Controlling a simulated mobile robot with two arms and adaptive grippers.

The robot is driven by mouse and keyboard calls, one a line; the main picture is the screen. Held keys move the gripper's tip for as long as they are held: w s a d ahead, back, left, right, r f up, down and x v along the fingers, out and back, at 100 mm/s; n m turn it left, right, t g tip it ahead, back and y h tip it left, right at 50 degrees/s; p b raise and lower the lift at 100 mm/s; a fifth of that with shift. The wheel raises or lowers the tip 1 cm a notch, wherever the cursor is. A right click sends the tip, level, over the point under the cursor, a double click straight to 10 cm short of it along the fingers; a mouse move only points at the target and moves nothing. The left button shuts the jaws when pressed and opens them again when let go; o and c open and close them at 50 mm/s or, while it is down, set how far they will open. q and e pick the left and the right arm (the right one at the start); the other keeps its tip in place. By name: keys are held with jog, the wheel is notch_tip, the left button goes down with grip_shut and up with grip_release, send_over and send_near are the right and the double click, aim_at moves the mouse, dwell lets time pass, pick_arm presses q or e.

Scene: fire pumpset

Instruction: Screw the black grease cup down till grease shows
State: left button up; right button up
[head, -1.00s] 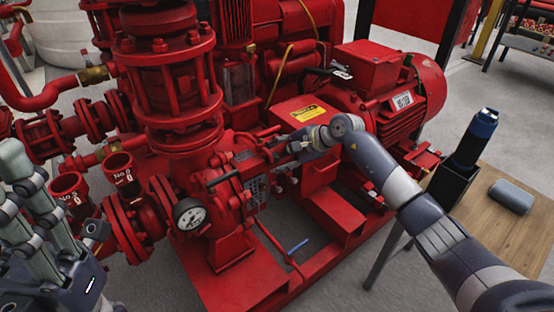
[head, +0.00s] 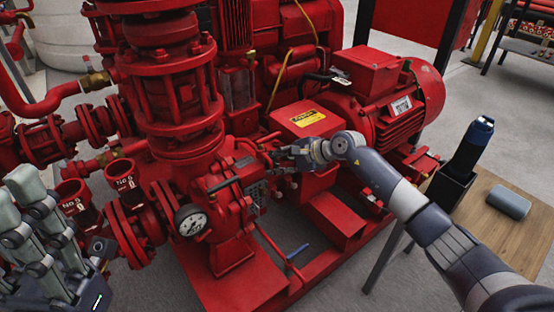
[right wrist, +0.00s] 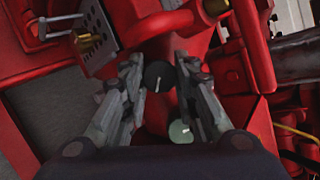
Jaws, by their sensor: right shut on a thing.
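The black grease cup (right wrist: 158,76) is a round dark cap with a white mark on its top, on the red pump in the right wrist view. My right gripper (right wrist: 160,72) has a finger on each side of it and is shut on it. In the head view my right gripper (head: 279,160) reaches in at the middle of the pump; the cup cannot be made out there. No grease can be made out. A grey-green cap (right wrist: 180,131) with a white mark sits just below the black cup. My left gripper (head: 48,235) is at the lower left, open and empty, away from the cup.
A perforated metal guard (right wrist: 100,35) and brass fitting (right wrist: 88,40) are close to my right fingers. A pressure gauge (head: 191,220) faces out from the pump. The red motor (head: 400,100) stands behind my right arm. A wooden table (head: 500,230) is at the right.

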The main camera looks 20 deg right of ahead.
jog(key=shift+m+t, duration=0.3)
jog(key=shift+m, duration=0.3)
jog(key=shift+f, duration=0.1)
jog(key=o, duration=1)
jog(key=shift+o, duration=0.2)
jog(key=v, duration=1.2)
